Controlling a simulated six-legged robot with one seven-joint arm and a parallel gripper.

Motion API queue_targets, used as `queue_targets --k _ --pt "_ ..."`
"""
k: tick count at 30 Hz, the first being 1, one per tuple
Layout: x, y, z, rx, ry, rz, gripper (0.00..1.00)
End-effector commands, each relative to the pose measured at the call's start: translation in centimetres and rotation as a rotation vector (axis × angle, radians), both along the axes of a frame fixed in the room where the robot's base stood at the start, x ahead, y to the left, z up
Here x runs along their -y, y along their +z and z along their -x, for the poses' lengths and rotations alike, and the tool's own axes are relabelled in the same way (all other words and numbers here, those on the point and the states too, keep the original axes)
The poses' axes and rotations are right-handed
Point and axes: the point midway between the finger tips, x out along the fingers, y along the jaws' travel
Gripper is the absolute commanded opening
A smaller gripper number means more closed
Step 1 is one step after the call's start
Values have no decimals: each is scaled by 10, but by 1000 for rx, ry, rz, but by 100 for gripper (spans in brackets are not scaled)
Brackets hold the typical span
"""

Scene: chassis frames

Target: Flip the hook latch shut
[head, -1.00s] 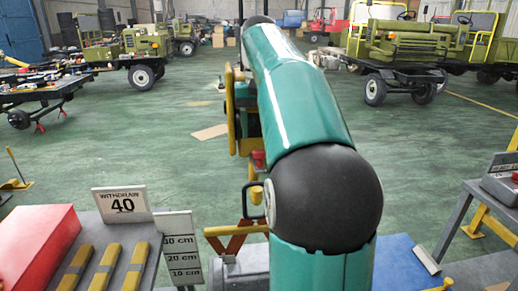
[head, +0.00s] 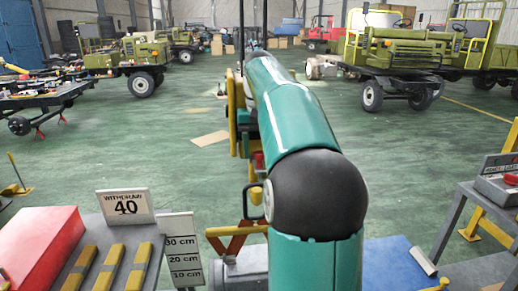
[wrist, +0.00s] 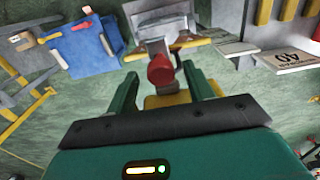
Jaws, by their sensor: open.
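My gripper (wrist: 159,74) shows in the wrist view as two green fingers spread apart. A red knob (wrist: 160,70) appears between the fingertips, in front of a pale metal part (wrist: 158,25); I cannot tell whether a finger touches it. A hook latch cannot be made out with certainty. In the head view, my green arm hides the gripper. A red part (head: 258,160) and a yellow upright piece (head: 233,110) show just left of the arm. A black loop handle (head: 246,206) stands below them, above a yellow and red bracket (head: 234,240).
At left are a red block (head: 38,245), yellow bars (head: 105,268), a "WITHDRAW 40" sign (head: 126,206) and a centimetre scale sign (head: 182,252). A blue panel (head: 395,265) lies right of my arm. Vehicles stand behind on open green floor.

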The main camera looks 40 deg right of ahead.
Motion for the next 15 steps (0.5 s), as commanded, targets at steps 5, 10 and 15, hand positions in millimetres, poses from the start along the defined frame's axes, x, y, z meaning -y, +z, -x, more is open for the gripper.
queue_targets --k 5,10,15 --pt "0 0 -1 0 1 0 46" --pt "0 0 0 0 1 0 13" --pt "-1 0 0 1 1 1 0"
